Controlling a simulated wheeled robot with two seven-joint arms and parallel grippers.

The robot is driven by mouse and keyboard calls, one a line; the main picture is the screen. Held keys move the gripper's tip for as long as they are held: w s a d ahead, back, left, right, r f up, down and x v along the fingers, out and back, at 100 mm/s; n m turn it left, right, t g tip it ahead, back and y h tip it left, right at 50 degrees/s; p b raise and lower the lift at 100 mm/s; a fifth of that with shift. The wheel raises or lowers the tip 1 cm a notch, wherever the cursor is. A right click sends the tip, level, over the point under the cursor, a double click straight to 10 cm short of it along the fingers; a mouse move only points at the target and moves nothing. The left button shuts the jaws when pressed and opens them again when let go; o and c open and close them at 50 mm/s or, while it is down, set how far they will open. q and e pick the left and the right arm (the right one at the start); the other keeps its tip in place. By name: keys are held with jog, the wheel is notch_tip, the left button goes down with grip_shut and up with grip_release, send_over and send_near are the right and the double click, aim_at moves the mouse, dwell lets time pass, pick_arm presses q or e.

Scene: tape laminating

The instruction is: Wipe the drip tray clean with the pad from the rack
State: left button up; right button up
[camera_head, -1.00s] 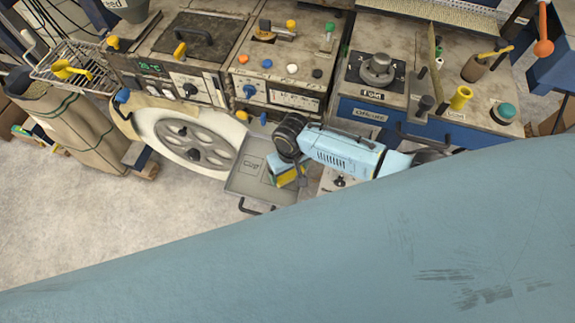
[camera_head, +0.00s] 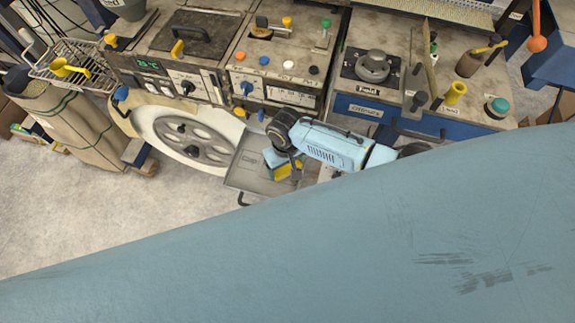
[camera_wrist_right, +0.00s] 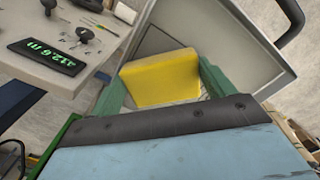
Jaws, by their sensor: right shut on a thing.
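The drip tray (camera_head: 236,180) is a shallow grey pan in front of the machine, right of the big cream wheel. My right gripper (camera_head: 285,163) is over the tray's right part, shut on a yellow pad (camera_head: 291,172). The right wrist view shows the pad (camera_wrist_right: 160,78) between two green fingers, with the grey tray (camera_wrist_right: 235,45) behind it. The pad is low over or on the tray floor; I cannot tell whether it touches. My left gripper is not in view.
A wire basket (camera_head: 48,73) with a yellow item stands at the far left. The cream wheel (camera_head: 155,130) is close left of the tray. Control panels with knobs line the back. A small table with a green display (camera_wrist_right: 45,57) shows in the right wrist view.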

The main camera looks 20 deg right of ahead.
jog(key=shift+a, duration=0.15)
jog(key=shift+w, duration=0.1)
jog(key=shift+a+r+p, duration=0.1)
jog(key=shift+r+p, duration=0.2)
notch_tip(320, 180, up, 3)
jog(key=p, duration=0.3)
jog(key=shift+r, duration=0.15)
notch_tip(320, 180, up, 2)
jog(key=shift+r+p, duration=0.1)
jog(key=shift+p, duration=0.75)
jog(key=shift+r, duration=1.5)
